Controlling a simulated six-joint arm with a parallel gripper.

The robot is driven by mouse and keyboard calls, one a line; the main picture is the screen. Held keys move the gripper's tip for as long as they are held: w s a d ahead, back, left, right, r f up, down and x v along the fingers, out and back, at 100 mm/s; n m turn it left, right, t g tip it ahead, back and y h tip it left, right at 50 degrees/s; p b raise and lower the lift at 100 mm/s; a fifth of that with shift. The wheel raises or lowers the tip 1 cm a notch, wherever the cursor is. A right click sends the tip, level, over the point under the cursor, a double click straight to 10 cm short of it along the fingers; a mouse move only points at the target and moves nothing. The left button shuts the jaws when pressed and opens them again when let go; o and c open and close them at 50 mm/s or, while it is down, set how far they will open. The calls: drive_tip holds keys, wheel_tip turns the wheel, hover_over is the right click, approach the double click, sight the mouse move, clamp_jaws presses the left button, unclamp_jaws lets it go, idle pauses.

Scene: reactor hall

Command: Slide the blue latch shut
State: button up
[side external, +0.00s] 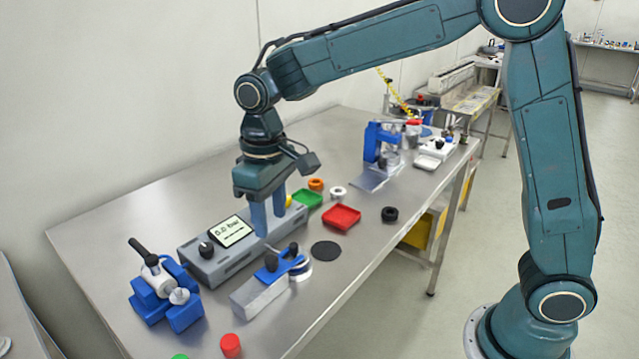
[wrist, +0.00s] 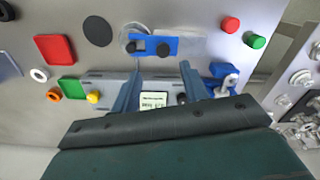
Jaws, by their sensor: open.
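The blue latch (side external: 271,270) is a flat blue piece with black knobs, by a grey block and a pale round base near the table's front edge. In the wrist view the blue latch (wrist: 170,45) lies past my fingertips, near the top middle. How far along it is slid I cannot tell. My gripper (side external: 268,226) points down by the right end of a grey display box, behind the latch. In the wrist view my gripper (wrist: 160,69) has its fingers spread with nothing between the tips. It appears apart from the latch.
The grey box (side external: 205,265) stands behind the latch. A blue vise-like fixture (side external: 150,307) is left; a red cylinder (side external: 230,346) is in front. A flat black disc (side external: 325,251), a red tray (side external: 342,217) and a green tray (side external: 307,199) lie right.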

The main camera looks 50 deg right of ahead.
drive_tip(key=shift+r, duration=2.55)
drive_tip(key=shift+d, duration=0.1)
drive_tip(key=s+d+r+m+t, duration=0.25)
drive_tip(key=s+d+r, duration=0.25)
drive_tip(key=s+d, duration=0.55)
drive_tip(key=s+d+f+t, duration=0.1)
drive_tip(key=s, duration=0.5)
drive_tip(key=s+d+f+t, duration=0.1)
drive_tip(key=s+f+t, duration=0.1)
drive_tip(key=s, duration=0.5)
drive_tip(key=shift+d+f, duration=0.25)
drive_tip(key=shift+d, duration=0.1)
drive_tip(key=shift+o, duration=0.3)
drive_tip(key=shift+w+r+m, duration=0.1)
drive_tip(key=shift+w+m, duration=0.05)
drive_tip(key=shift+m, duration=0.1)
